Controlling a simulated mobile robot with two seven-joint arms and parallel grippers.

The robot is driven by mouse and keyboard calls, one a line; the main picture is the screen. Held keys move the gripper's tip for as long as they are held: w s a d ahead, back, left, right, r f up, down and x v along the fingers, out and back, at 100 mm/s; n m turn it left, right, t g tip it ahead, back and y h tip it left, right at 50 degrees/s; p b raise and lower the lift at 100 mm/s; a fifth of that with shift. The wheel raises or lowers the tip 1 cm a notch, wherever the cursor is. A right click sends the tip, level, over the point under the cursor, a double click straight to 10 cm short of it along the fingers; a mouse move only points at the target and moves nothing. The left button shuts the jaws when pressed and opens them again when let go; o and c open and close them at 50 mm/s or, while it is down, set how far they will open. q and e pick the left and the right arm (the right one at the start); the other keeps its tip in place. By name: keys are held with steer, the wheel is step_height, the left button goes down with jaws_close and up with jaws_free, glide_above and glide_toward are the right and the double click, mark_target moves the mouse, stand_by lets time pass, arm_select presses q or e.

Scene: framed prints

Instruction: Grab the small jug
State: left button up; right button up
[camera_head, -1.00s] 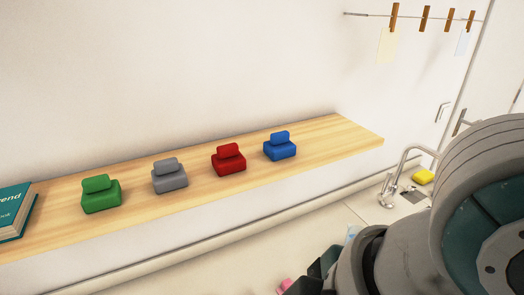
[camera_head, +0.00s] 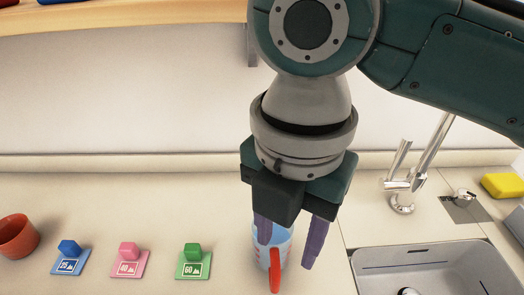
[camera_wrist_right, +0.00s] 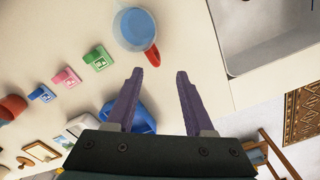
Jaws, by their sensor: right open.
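The small jug (camera_head: 262,250) is translucent light blue with a red handle (camera_head: 275,270). It stands on the counter, partly hidden behind my right gripper in the head view. My right gripper (camera_head: 287,252) points down with its two purple fingers apart, and nothing is seen between them. In the right wrist view, the jug (camera_wrist_right: 135,28) lies beyond the fingertips, a little left of the gap between them (camera_wrist_right: 159,73). Its handle (camera_wrist_right: 152,56) points toward the gripper. In that view the jug and fingers look apart. My left gripper is not in view.
Left of the jug stand green (camera_head: 193,262), pink (camera_head: 129,260) and blue (camera_head: 70,257) labelled blocks and a terracotta pot (camera_head: 17,237). A sink (camera_head: 432,258) and tap (camera_head: 402,205) are at right. A blue object (camera_wrist_right: 142,118) sits partly hidden behind a finger.

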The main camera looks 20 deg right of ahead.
mark_target(275, 274)
steer(key=f, duration=0.4)
steer(key=shift+a, duration=0.2)
steer(key=f, duration=0.3)
steer(key=f+b, duration=0.1)
steer(key=f, duration=0.1)
steer(key=shift+s+a, duration=0.15)
steer(key=shift+a, duration=0.25)
steer(key=shift+f, duration=0.5)
steer(key=shift+d, duration=0.1)
jaws_close()
